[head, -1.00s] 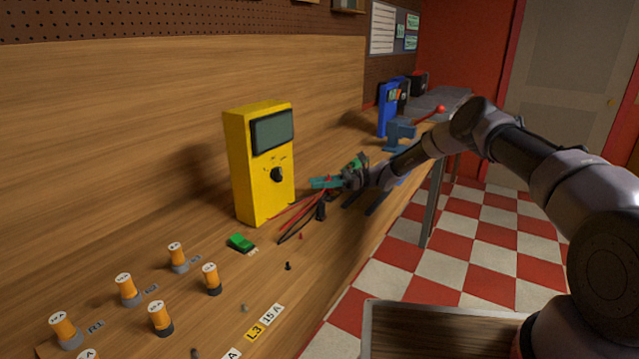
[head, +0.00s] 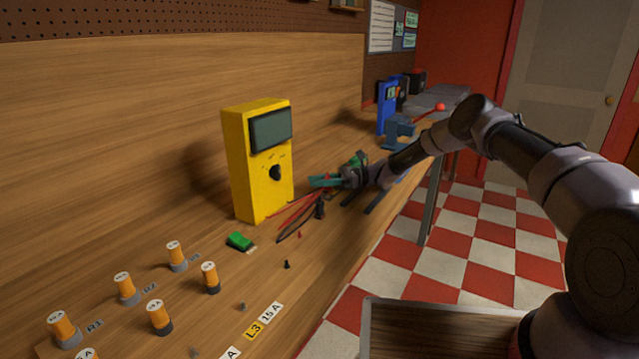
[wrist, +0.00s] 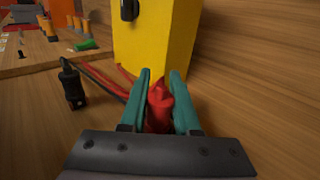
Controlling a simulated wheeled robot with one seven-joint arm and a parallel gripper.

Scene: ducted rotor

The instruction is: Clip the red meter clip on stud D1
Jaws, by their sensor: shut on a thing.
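My gripper (head: 326,181) is at the right of the yellow meter (head: 260,165), low over the bench. In the wrist view my gripper (wrist: 160,85) has its teal jaws shut on the red meter clip (wrist: 159,108), which stands between them, its tip towards the meter. A black clip (wrist: 72,86) stands on the bench left of the jaws; it also shows in the head view (head: 320,209). Red and black leads (head: 292,213) run by the meter's base. Two small studs, one red (head: 299,234) and one black (head: 287,264), stand in front; I cannot read which is D1.
A green block (head: 240,241) lies left of the studs. Several orange fuses (head: 210,277) stand at the front left. Labels L3 and 15 A (head: 264,320) lie along the front edge. A blue vise (head: 398,133) is beyond my gripper. A tray (head: 440,312) is at the bottom right.

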